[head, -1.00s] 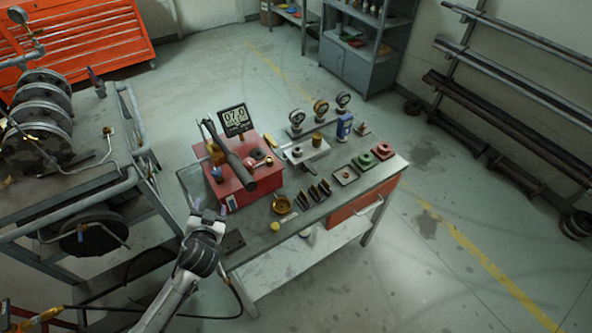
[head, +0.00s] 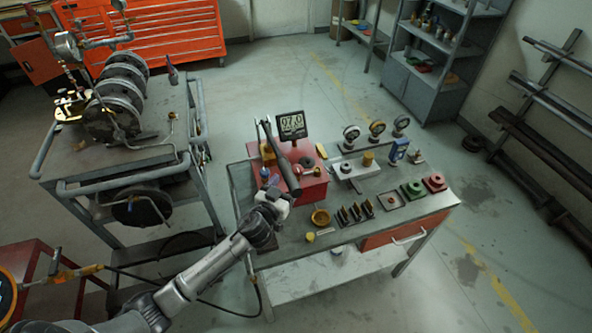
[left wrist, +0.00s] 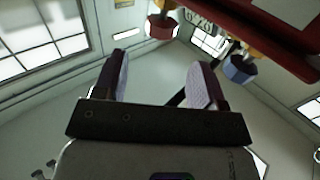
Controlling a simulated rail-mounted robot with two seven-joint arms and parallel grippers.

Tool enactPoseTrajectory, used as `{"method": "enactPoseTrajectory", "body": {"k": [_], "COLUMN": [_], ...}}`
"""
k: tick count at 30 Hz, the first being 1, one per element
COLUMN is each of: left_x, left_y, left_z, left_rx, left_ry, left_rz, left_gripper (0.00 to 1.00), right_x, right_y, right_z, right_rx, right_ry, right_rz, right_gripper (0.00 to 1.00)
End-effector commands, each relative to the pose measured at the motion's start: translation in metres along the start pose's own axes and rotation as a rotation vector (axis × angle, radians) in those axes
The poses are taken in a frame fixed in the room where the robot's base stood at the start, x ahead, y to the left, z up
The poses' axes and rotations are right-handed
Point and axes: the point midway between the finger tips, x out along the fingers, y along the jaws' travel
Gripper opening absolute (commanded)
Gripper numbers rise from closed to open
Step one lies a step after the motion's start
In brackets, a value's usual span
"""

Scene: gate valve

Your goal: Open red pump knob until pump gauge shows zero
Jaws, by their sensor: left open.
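The red pump (head: 314,187) sits at the left end of the workbench, with a long black handle (head: 281,158) slanting over it. Its square gauge (head: 292,125) stands behind it and appears to read 07.0. The red knob (left wrist: 160,27) shows at the top of the left wrist view, beyond the fingertips. A blue knob (left wrist: 240,69) hangs to its right beside the red pump body. My left gripper (left wrist: 159,65) is open and empty, apart from both knobs. In the head view my left gripper (head: 271,187) is at the pump's near left side and hides part of it.
The workbench (head: 330,240) also carries a brass bowl (head: 320,217), several dark upright pieces, small dial gauges (head: 376,128) and green and red flanges (head: 433,182). A cart (head: 165,165) with reels stands to the left. Open floor lies between cart and bench.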

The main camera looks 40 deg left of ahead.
Motion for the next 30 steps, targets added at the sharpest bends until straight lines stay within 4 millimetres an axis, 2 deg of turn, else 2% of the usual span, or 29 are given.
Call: {"method": "enactPoseTrajectory", "body": {"k": [1,6,12,18,28,30], "left_x": [0.011,0.038,0.06,0.069,0.071,0.071], "left_y": [-0.001,0.0,0.0,0.0,0.0,0.0], "left_z": [0.0,0.0,0.0,0.0,0.0,0.0], "left_rx": [0.002,0.001,0.001,0.0,0.0,0.0], "left_ry": [0.002,0.001,0.001,0.0,-0.001,-0.001], "left_rz": [-0.001,0.0,0.0,0.0,0.0,0.0], "left_gripper": [0.64,0.64,0.64,0.64,0.64,0.58], "right_x": [0.001,0.003,0.005,0.006,0.006,0.006], "right_y": [0.0,-0.002,-0.003,-0.003,-0.002,-0.001], "right_z": [0.001,0.001,0.002,0.002,0.002,0.002], "right_rx": [0.001,0.005,0.008,0.008,0.005,0.002], "right_ry": [0.0,0.0,0.0,0.0,0.0,-0.001], "right_rz": [-0.001,-0.004,-0.007,-0.007,-0.004,-0.003], "right_gripper": [0.0,0.0,0.0,0.0,0.0,0.0]}}
